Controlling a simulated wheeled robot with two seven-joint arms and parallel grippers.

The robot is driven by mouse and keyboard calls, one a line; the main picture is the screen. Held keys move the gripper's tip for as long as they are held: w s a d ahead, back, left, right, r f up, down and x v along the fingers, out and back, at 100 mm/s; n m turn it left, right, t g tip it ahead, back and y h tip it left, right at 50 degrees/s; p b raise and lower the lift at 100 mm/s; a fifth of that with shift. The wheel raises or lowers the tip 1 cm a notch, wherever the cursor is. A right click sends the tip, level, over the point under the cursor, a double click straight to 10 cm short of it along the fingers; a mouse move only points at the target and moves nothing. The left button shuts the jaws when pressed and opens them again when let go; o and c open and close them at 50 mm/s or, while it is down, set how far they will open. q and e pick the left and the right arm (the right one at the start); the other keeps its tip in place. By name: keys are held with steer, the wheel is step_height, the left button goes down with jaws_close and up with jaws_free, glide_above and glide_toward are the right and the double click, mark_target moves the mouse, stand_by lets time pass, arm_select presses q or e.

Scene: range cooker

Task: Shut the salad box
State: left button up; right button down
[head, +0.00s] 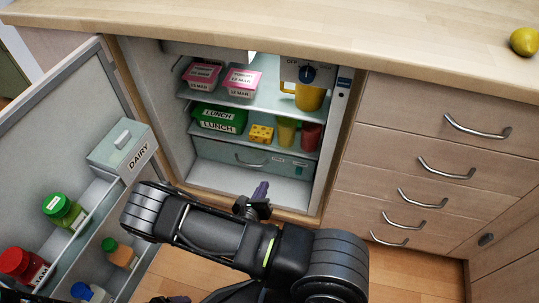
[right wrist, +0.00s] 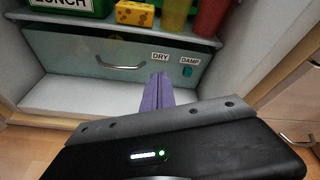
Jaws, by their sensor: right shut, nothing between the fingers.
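The salad box (head: 222,154) is a pale grey-green drawer with a curved handle at the bottom of the open fridge. Its front sits under the lowest glass shelf, and I cannot tell whether it is fully in. In the right wrist view the salad box (right wrist: 70,52) shows its handle and DRY and DAMP labels. My right gripper (head: 262,188) is shut and empty, with purple fingers pointing at the fridge. In the right wrist view the gripper (right wrist: 160,78) overlaps the lower right of the drawer front; contact is unclear.
The fridge door (head: 50,120) stands open at the left, with a dairy box (head: 122,150) and bottles. Shelves hold a green lunch box (head: 222,118), cheese (head: 262,133), cups and yoghurts. Drawers with handles (head: 440,130) stand right. The fridge floor (head: 220,183) before the box is clear.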

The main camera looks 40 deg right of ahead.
steer(key=m, duration=0.2)
steer(key=w+m, duration=0.1)
steer(key=shift+a+r+m+t, duration=0.25)
steer(key=shift+a+m+t, duration=0.05)
steer(key=shift+m+t, duration=0.1)
steer(key=shift+w, duration=0.1)
steer(key=b, duration=0.4)
glide_toward(272, 154)
steer(key=x, duration=0.5)
steer(key=shift+d+f, duration=0.15)
steer(key=shift+f, duration=0.25)
steer(key=shift+w+d+r, duration=0.1)
steer(key=shift+w+d, duration=0.25)
steer(key=shift+d, duration=0.15)
